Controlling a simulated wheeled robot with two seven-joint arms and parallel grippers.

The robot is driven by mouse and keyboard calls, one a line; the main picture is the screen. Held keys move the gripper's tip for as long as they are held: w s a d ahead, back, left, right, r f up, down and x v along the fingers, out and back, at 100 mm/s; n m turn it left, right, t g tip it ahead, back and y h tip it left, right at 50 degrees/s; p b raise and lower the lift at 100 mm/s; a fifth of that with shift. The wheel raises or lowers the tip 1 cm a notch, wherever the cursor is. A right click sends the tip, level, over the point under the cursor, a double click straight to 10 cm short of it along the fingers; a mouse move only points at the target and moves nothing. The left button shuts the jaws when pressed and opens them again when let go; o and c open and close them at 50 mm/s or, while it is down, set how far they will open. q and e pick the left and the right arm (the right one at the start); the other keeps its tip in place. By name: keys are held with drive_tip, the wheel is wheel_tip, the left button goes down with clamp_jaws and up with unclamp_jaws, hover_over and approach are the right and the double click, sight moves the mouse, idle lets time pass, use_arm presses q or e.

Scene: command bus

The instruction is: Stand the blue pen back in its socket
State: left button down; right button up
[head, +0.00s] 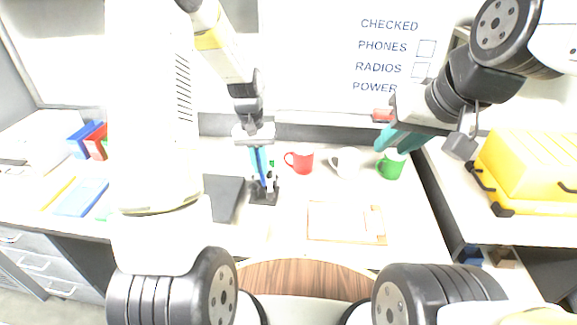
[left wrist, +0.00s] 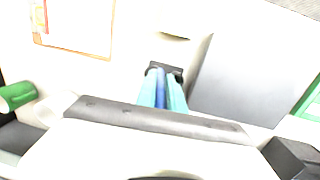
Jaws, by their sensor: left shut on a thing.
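The blue pen (left wrist: 161,92) is between the teal fingers of my left gripper (left wrist: 162,80) in the left wrist view. In the head view my left gripper (head: 262,170) points down, shut on the pen (head: 262,163). A small black stand (head: 263,198) with the socket is directly below the fingertips. It also shows past the fingertips in the left wrist view (left wrist: 178,70). The fingers hide the pen's lower end, so I cannot tell whether it is in the socket. My right gripper (head: 398,140) is raised at the right, its teal fingers seen edge-on.
A red mug (head: 301,161), a white mug (head: 345,162) and a green mug (head: 391,165) stand right of the stand. A dark flat panel (head: 224,196) lies close on its left. A clipboard (head: 340,224) lies in front. A yellow case (head: 530,170) is far right.

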use_arm(q)
drive_tip(key=shift+t+y, duration=0.4)
drive_tip(key=shift+y, duration=0.2)
drive_tip(key=shift+w+a+f, duration=0.2)
drive_tip(key=shift+w+a, duration=0.35)
drive_tip(key=shift+a, duration=0.3)
drive_tip(key=shift+w+a+f, duration=0.2)
drive_tip(key=shift+w+a, duration=0.35)
drive_tip(key=shift+a, duration=0.25)
drive_tip(key=shift+f, duration=0.45)
drive_tip(key=shift+f, duration=0.75)
drive_tip(key=shift+f, duration=0.5)
drive_tip(key=shift+f, duration=0.35)
drive_tip(key=shift+f, duration=0.5)
drive_tip(key=shift+f, duration=0.35)
